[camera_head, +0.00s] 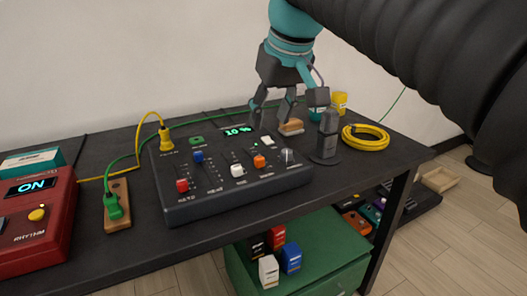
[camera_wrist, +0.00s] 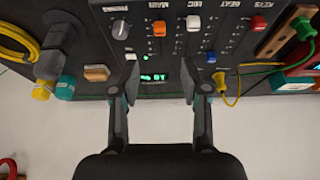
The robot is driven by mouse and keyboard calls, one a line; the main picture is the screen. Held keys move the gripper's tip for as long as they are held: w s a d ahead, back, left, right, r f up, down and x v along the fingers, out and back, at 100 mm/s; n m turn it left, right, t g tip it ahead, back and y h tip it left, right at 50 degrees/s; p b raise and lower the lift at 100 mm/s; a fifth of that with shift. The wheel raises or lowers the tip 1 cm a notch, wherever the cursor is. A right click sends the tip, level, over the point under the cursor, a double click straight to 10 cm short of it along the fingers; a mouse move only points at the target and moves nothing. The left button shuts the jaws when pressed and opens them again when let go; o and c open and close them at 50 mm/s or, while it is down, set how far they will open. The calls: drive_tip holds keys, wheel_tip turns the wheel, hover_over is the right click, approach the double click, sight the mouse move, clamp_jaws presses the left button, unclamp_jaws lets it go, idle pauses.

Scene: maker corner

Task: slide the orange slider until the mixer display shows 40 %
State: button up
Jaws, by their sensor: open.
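The dark mixer (camera_head: 215,205) lies on the table with a row of colored slider caps. The orange slider (camera_head: 259,161) stands right of the white one; in the wrist view the orange slider (camera_wrist: 159,29) is near the top middle. The green mixer display (camera_head: 238,130) appears to read 10 %; in the wrist view the display (camera_wrist: 154,77) is upside down between my fingers. My gripper (camera_head: 268,116) is open and empty, pointing down over the back of the mixer. In the wrist view its fingertips (camera_wrist: 159,82) are wide apart and clear of the orange slider.
White (camera_head: 237,170), blue (camera_head: 198,157) and red (camera_head: 182,186) sliders stand left of the orange one. A dark grey upright device (camera_head: 328,135) and a yellow cable coil (camera_head: 366,137) are to the right. A red box (camera_head: 35,225) stands at left.

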sight(259, 158)
drive_tip(key=b+x, duration=0.1)
drive_tip(key=x, duration=1)
drive_tip(key=shift+w+a+f, duration=0.1)
drive_tip(key=shift+f, duration=0.2)
clamp_jaws()
